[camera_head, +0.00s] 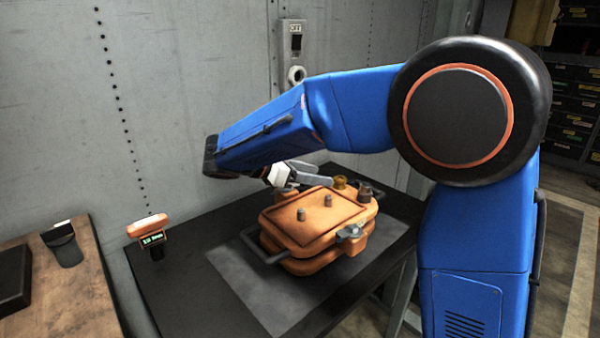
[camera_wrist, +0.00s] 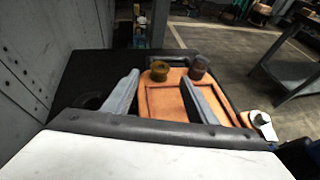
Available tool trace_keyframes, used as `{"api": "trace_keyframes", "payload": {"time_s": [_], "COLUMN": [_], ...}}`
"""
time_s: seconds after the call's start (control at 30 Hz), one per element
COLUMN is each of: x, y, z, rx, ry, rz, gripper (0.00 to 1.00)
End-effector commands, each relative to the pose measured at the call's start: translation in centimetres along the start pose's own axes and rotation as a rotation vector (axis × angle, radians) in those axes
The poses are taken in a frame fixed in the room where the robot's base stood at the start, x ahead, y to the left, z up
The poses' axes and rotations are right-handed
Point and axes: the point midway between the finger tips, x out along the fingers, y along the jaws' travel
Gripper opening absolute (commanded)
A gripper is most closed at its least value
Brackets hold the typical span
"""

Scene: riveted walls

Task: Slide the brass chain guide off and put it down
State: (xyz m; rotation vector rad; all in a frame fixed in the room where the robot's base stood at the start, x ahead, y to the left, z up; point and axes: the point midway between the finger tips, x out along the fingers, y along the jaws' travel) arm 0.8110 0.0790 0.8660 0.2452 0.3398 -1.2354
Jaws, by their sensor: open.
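The brass chain guide (camera_head: 341,182) is a small spool-shaped piece at the far right corner of an orange housing (camera_head: 300,228). In the wrist view the guide (camera_wrist: 160,71) stands upright beyond my fingertips, roughly centred between them. My gripper (camera_head: 322,180) is open and empty, reaching low over the housing's far side, with its fingers pointing towards the guide. Both fingers of my gripper (camera_wrist: 160,84) show in the wrist view, apart from each other. Whether they touch the guide cannot be told. Any post inside the guide is hidden.
A darker brown-grey cylinder (camera_head: 365,191) stands close beside the guide. A grey mat (camera_head: 246,279) lies under the housing, with bare mat in front. An orange-topped device with a display (camera_head: 150,232) stands at left.

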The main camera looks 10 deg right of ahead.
Motion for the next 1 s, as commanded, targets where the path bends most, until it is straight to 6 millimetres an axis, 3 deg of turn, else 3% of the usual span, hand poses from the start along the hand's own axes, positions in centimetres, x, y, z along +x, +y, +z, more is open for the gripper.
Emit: {"api": "trace_keyframes", "payload": {"time_s": [0.2, 0.4, 0.6, 0.9, 1.0], "x": [3.6, 5.9, 7.0, 7.1, 7.1], "y": [-0.1, 0.0, 0.0, 0.0, 0.0], "z": [0.1, 0.0, 0.0, 0.0, 0.0], "rx": [0.001, 0.001, 0.001, 0.0, 0.0], "ry": [0.0, 0.0, 0.0, 0.0, 0.0], "rz": [-0.003, -0.001, -0.001, 0.0, 0.0], "gripper": [0.52, 0.52, 0.52, 0.52, 0.28]}}
